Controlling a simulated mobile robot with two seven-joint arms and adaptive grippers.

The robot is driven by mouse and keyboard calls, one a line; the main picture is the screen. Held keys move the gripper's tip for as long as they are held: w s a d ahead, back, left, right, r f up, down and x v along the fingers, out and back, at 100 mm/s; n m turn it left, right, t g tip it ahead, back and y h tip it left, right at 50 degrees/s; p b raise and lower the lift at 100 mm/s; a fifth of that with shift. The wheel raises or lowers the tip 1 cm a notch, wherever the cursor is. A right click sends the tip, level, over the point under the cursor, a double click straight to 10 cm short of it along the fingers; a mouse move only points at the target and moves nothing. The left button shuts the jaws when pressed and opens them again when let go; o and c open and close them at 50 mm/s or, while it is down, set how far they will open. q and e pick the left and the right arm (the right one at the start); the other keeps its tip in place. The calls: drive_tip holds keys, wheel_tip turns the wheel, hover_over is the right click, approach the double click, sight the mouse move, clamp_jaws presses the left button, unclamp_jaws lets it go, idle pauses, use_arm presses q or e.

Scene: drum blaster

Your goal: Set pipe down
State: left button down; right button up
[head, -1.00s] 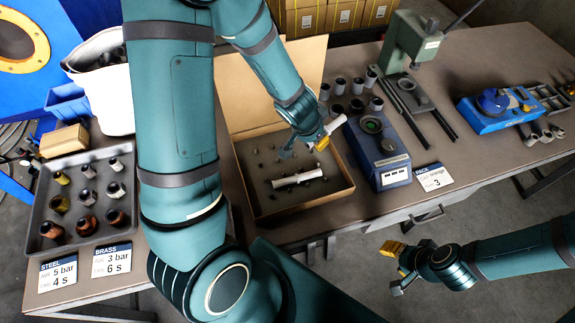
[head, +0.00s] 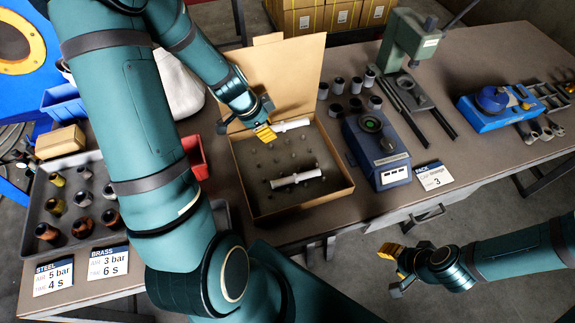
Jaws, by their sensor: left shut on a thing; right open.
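My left gripper (head: 266,130) is shut on a white pipe (head: 292,125) at the back of the open cardboard box (head: 290,211). The pipe sticks out to the right of the yellow fingers, roughly level. I cannot tell whether it touches the box floor or pegs. A second white pipe (head: 298,179) lies in the front half of the box, among rows of small dark pegs. My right gripper (head: 396,259) is open and empty, off the front edge of the table.
A blue device (head: 377,150) stands right of the box, with several grey cups (head: 355,86) behind it. A green press (head: 410,45) is further back. A tray (head: 45,210) of metal parts and a red bin (head: 195,157) are left. The box's raised lid (head: 285,75) stands behind the gripper.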

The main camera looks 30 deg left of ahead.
sight(270, 155)
use_arm(q)
drive_tip(key=shift+s+a+f, duration=0.15)
drive_tip(key=shift+a, duration=0.05)
wheel_tip(270, 155, down, 10)
drive_tip(key=b, duration=0.3)
drive_tip(key=shift+r, duration=0.2)
drive_tip(key=shift+f+b, duration=0.1)
drive_tip(key=shift+b, duration=0.2)
drive_tip(key=shift+f+b, duration=0.2)
drive_tip(key=shift+b, duration=0.15)
drive_tip(key=c, duration=1)
unclamp_jaws()
drive_tip(key=shift+s, duration=0.1)
drive_tip(key=shift+o, duration=0.3)
